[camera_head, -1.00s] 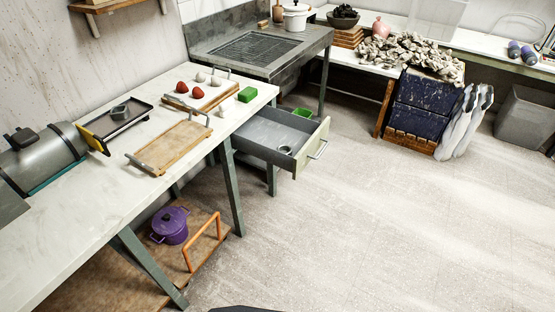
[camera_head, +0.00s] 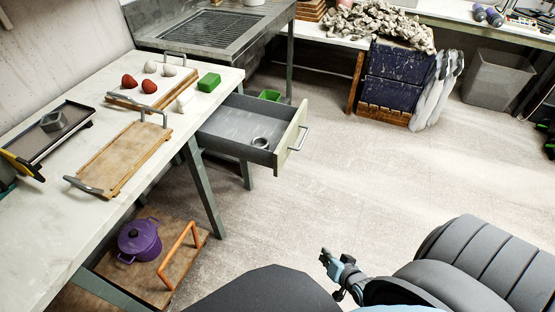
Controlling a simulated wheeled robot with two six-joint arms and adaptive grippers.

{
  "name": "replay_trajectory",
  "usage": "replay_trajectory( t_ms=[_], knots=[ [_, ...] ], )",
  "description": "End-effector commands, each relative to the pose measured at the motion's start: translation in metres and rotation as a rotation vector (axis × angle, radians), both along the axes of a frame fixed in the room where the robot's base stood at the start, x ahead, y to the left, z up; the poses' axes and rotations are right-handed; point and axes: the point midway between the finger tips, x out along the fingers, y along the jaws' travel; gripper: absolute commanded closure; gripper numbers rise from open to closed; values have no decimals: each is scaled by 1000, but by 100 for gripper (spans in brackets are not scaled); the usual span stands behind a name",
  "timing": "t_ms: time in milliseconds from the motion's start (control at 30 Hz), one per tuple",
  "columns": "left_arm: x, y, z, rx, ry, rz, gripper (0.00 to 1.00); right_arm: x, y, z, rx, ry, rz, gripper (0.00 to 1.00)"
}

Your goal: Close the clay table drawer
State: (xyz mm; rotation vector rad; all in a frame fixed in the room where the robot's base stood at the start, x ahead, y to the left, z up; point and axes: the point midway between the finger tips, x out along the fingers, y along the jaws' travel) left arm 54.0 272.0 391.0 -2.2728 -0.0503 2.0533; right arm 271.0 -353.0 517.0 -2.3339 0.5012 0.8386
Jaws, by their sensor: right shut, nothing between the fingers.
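The clay table drawer (camera_head: 232,133) is pulled out from under the right end of the pale table (camera_head: 45,235). Its light front panel (camera_head: 291,138) carries a metal handle (camera_head: 300,138) facing right. A small grey ring-shaped item (camera_head: 260,143) lies inside the drawer, and a green container (camera_head: 269,96) shows at its far side. My right gripper (camera_head: 326,262) is at the lower middle of the head view, over the floor. It is shut and empty, well below and apart from the handle. My left gripper is not in view.
On the table are a wooden board with handles (camera_head: 125,160), a dark tray (camera_head: 48,132) and a green block (camera_head: 209,82). A purple pot (camera_head: 139,240) stands on the low shelf. The floor (camera_head: 370,180) right of the drawer is clear.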

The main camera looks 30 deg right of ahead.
Motion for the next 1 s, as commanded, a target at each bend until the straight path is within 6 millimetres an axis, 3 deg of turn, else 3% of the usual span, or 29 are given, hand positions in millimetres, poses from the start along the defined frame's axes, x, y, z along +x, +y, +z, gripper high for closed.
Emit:
replay_trajectory(
  t_ms=[33, 100, 200, 300, 467, 800, 1000],
  knots=[
    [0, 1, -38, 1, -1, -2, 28, 43, -16, 17, 126, -209, -109, 100],
    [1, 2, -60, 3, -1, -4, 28, 89, -28, 77, 373, -494, -236, 100],
    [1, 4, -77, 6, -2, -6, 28, 119, -34, 146, 675, -751, -320, 100],
    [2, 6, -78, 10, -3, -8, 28, 129, -36, 175, 800, -835, -344, 100],
    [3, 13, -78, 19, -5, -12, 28, 150, -40, 180, 805, -839, -348, 100],
    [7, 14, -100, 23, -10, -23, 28, 222, -54, 177, 800, -838, -349, 100],
    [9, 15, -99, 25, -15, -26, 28, 247, -37, 179, 801, -835, -350, 100]
  ],
)
